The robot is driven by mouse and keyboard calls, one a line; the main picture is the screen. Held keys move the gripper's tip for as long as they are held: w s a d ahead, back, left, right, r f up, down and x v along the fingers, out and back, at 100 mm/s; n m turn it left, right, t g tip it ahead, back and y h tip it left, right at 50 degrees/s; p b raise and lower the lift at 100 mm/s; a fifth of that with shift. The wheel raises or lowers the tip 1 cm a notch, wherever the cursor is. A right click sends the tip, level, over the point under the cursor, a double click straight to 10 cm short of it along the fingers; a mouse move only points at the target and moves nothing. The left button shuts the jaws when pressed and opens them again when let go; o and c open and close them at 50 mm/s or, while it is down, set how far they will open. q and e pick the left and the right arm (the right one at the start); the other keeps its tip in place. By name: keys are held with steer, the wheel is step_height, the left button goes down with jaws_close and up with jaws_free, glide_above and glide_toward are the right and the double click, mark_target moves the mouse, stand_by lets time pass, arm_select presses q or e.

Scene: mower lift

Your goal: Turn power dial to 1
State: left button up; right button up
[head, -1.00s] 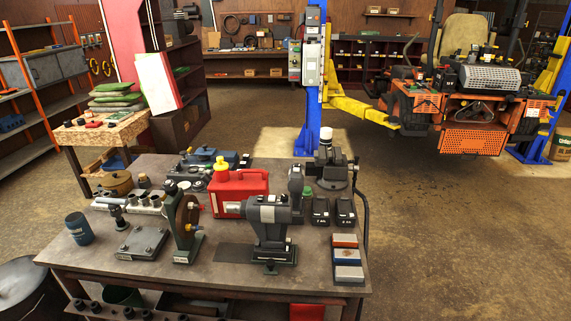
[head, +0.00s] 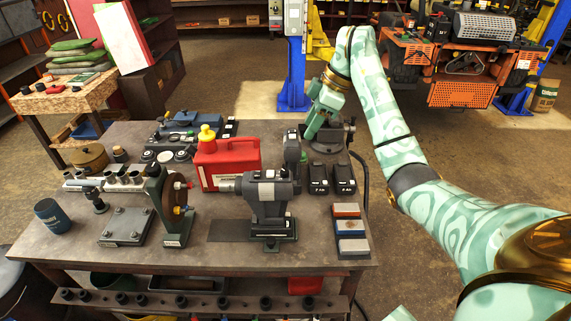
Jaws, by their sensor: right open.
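I cannot pick out a power dial for certain. A grey control box (head: 295,17) is on the blue lift post and is cut off by the top edge of the head view. My right gripper (head: 311,132) is open, with its fingers pointing down. It appears over the back right of the workbench (head: 190,262), in front of the post and below the box. It partly covers a dark vise-like tool (head: 326,150); whether they touch cannot be told. My left gripper is not in view.
The bench holds a red fuel can (head: 226,163), a grey bench machine (head: 268,195), two black batteries (head: 330,180) and sharpening stones (head: 348,228). An orange mower (head: 462,75) stands on the lift at the back right. The floor right of the bench is partly clear.

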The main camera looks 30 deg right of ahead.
mark_target(285, 171)
steer(key=x, duration=1.5)
steer(key=shift+f+b, duration=0.2)
steer(key=shift+b, duration=0.1)
steer(key=shift+s, duration=0.1)
jaws_close()
